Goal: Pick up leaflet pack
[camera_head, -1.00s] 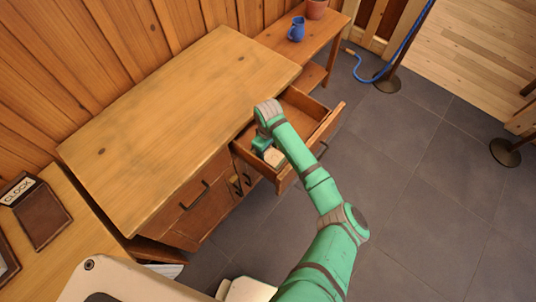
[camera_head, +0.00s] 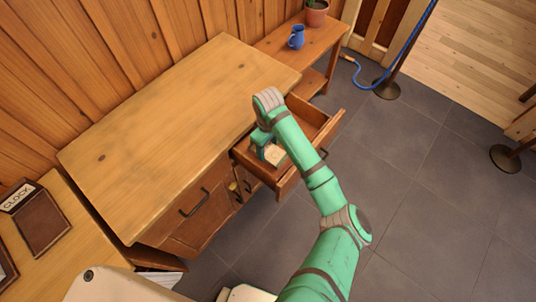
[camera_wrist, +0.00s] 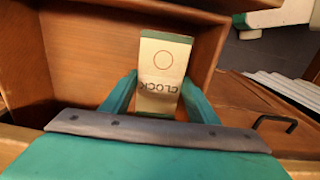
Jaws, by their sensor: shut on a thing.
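The leaflet pack (camera_wrist: 163,78) is a cream block with a green end, a circle and the word CLOCK on its face. In the wrist view it sits between the two fingers of my gripper (camera_wrist: 158,95), which is shut on it. In the head view the pack (camera_head: 274,154) shows as a small pale patch at the open drawer, partly hidden by my gripper (camera_head: 264,150) and arm. The open wooden drawer (camera_head: 318,149) is around and below them; I cannot tell how far the pack is above its floor.
The wooden cabinet top (camera_head: 180,130) beside the drawer is clear. A blue jug (camera_head: 296,37) and a potted plant (camera_head: 316,14) stand on a side table at the back. A CLOCK sign (camera_head: 18,195) is at the left. Grey floor (camera_head: 420,170) lies open to the right.

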